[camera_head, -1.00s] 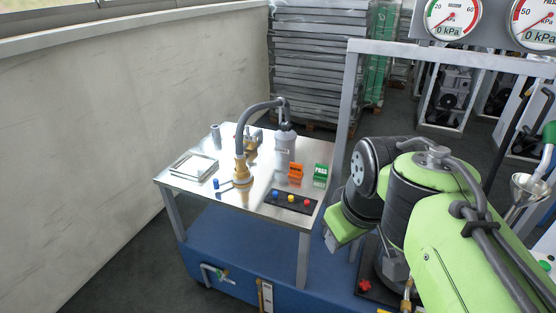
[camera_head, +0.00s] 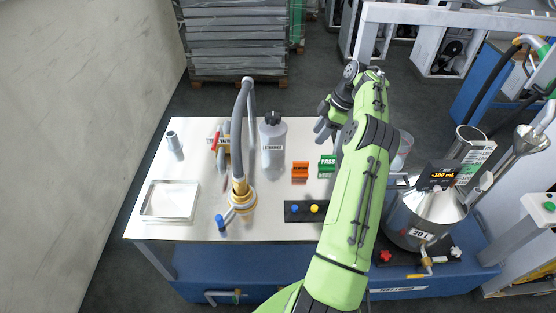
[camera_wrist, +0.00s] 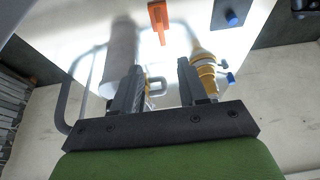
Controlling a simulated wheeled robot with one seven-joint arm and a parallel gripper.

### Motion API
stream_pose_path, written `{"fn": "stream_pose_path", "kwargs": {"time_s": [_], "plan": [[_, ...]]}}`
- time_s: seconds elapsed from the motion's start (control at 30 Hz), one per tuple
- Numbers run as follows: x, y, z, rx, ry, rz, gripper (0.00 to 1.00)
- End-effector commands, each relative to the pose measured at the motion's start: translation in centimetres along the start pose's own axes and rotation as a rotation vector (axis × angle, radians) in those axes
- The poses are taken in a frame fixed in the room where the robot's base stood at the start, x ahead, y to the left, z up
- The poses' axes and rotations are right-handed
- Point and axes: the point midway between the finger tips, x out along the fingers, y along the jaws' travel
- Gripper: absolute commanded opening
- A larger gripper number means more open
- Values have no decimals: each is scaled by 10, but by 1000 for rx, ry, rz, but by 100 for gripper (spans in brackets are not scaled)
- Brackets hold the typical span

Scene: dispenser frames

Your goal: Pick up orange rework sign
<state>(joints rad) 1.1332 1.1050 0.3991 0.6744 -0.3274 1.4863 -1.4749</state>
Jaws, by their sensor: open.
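The orange rework sign (camera_head: 300,172) stands on the white table top (camera_head: 262,214), just left of the green pass sign (camera_head: 327,165). In the wrist view the orange sign (camera_wrist: 157,20) shows at the top middle, beyond the fingertips. My gripper (camera_head: 326,122) is above the back right part of the table, behind and to the right of the orange sign and apart from it. In the wrist view my gripper (camera_wrist: 160,78) has its two fingers spread with nothing held between them.
A grey bottle (camera_head: 272,145) stands left of the sign. A brass tap with a curved grey hose (camera_head: 240,192) stands further left. A button panel (camera_head: 303,211) lies in front. A metal vessel (camera_head: 425,215) stands right of my arm. A shallow tray (camera_head: 170,201) lies at left.

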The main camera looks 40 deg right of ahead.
Motion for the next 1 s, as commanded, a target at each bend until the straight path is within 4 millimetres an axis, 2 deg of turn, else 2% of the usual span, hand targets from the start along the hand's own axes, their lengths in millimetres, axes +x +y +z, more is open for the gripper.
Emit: {"fn": "stream_pose_path", "kwargs": {"time_s": [0.07,0.4,0.57,0.8,1.0], "plan": [[8,0,3,-1,1,0,43],[90,0,1,-1,1,-3,43],[108,0,1,-1,1,0,43],[151,1,-1,-1,1,-1,43],[158,2,0,0,-1,2,43]]}}
